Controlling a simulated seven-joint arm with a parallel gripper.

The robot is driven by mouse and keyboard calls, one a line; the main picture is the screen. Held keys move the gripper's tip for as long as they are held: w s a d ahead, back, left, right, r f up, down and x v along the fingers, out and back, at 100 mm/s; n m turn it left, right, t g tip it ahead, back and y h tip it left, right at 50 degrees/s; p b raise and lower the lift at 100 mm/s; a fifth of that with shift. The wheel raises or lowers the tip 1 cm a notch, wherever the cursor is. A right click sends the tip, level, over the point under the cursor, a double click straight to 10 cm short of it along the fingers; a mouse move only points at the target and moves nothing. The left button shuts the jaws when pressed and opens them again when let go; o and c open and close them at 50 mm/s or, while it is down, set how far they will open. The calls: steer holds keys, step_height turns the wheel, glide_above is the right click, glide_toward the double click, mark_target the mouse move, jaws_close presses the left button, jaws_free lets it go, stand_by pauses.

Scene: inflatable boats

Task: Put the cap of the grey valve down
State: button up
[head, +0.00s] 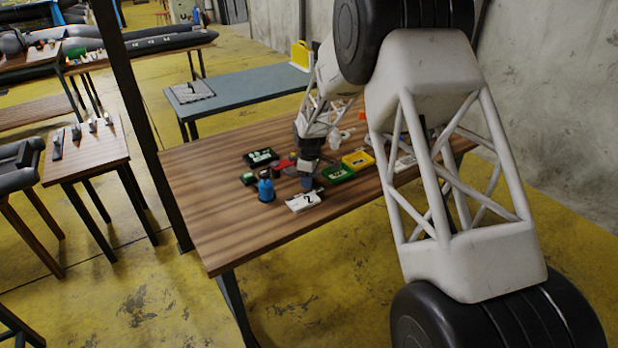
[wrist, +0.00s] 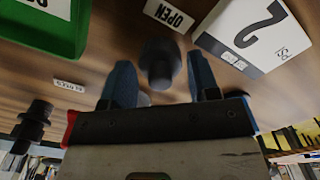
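In the wrist view my gripper (wrist: 162,85) has its two blue fingers spread. A dark grey, round, stepped piece (wrist: 158,62), which looks like a valve or its cap, stands between them with a gap on each side. I cannot tell whether a separate cap sits on it. A small label reading OPEN (wrist: 169,14) lies beyond it. Another dark stepped valve-like piece (wrist: 35,118) is at the left. In the head view my gripper (head: 307,183) is low over the wooden table, and the grey piece is not clear there.
A white block marked 2 (head: 304,201) is close to my gripper and shows in the wrist view (wrist: 240,30). The table's left part is clear.

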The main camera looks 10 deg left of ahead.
steer(key=shift+o, duration=0.9)
step_height(320, 180, up, 12)
steer(key=shift+r, duration=0.15)
stand_by(0.8)
